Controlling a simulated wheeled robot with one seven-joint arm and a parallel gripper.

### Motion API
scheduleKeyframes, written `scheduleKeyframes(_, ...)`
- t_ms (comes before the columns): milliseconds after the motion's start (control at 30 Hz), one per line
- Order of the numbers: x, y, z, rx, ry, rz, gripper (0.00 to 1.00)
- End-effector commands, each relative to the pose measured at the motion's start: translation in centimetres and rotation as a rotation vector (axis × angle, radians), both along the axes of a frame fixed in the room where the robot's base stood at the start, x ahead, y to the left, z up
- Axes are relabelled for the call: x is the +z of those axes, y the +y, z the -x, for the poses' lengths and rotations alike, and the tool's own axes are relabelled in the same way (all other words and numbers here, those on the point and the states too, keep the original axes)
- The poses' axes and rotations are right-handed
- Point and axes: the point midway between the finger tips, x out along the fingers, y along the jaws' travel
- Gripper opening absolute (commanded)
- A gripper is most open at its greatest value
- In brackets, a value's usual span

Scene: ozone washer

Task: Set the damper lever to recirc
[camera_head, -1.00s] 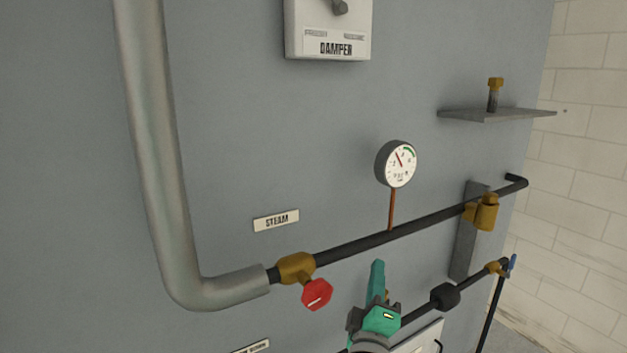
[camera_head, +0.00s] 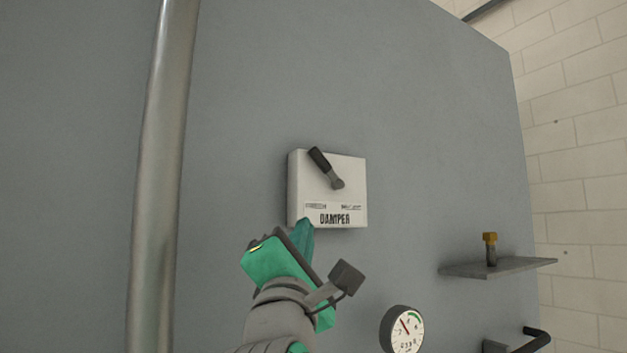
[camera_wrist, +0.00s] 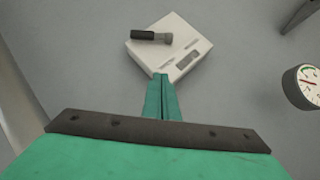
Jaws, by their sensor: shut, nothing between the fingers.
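The damper box (camera_head: 352,180) is a white plate on the grey wall, with a DAMPER label at its lower edge. Its lever (camera_head: 326,168) has a dark grip that points up and to the left from a grey pivot. Two small labels above the word DAMPER are too small to read. My gripper (camera_head: 305,230) is just below the box's lower left corner in the head view, its green fingers shut and empty. In the wrist view the fingers (camera_wrist: 162,98) point at the box (camera_wrist: 190,32), and the lever (camera_wrist: 150,36) lies beyond the tips, apart from them.
A thick pipe (camera_head: 160,180) runs upright at the left. A pressure gauge (camera_head: 403,329) is at the lower right, and a small shelf (camera_head: 498,268) holding a brass-topped fitting (camera_head: 490,249) sticks out farther right. The wall around the box is clear.

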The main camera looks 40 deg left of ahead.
Motion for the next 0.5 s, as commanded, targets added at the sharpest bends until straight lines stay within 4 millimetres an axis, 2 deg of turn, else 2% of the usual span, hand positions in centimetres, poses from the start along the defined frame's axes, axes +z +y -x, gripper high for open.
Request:
scheduleKeyframes(33,1.3,0.0,1.0,-0.008,-0.021,0.011,0.00)
scheduleKeyframes(200,3.2,0.0,2.5,-0.030,-0.055,0.042,0.00)
scheduleKeyframes(500,3.4,0.1,2.8,-0.032,-0.058,0.046,0.00)
